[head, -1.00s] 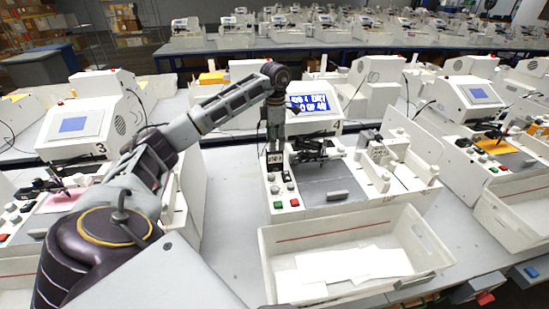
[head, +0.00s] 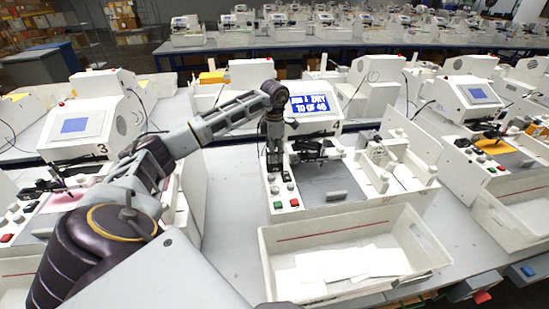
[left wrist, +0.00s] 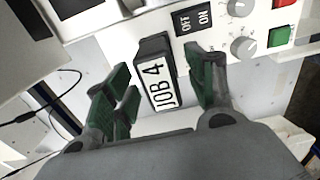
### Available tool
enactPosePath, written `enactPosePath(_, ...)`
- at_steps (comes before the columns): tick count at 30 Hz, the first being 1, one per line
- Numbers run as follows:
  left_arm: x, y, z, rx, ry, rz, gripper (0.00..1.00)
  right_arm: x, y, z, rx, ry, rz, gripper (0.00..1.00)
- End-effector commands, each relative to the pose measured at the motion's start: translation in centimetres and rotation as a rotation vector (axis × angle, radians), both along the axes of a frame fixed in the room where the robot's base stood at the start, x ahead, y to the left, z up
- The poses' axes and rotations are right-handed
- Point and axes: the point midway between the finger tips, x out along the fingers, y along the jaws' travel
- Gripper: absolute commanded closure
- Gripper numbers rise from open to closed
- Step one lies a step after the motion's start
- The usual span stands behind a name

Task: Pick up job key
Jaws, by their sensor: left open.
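My left gripper (left wrist: 161,68) is open, with green-padded fingers on either side of the key. Small gaps seem to show between the fingers and the key. In the head view my left gripper (head: 274,158) points down at the left side of plotter 4 (head: 310,200) and hides the key. My right gripper is not in view.
An OFF/ON switch (left wrist: 192,18), grey knobs (left wrist: 243,47) and a green button (left wrist: 279,36) are close by the key. A white bin (head: 350,222) with paper stands in front of the plotter. Neighbouring plotters stand left and right. Cables (left wrist: 50,105) run at the left.

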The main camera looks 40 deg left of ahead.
Motion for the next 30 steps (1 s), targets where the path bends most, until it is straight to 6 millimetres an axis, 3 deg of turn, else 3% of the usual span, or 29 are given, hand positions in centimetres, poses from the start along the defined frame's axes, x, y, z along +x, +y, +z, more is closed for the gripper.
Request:
enactPosePath(8,0.02,-0.01,0.03,0.000,0.000,0.000,0.47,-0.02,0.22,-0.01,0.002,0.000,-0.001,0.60)
enactPosePath(18,0.02,-0.01,0.04,-0.001,-0.001,0.000,0.91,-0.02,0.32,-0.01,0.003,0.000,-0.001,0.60)
enactPosePath(30,0.05,0.00,0.36,0.000,-0.002,0.000,0.92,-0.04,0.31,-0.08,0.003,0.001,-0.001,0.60)
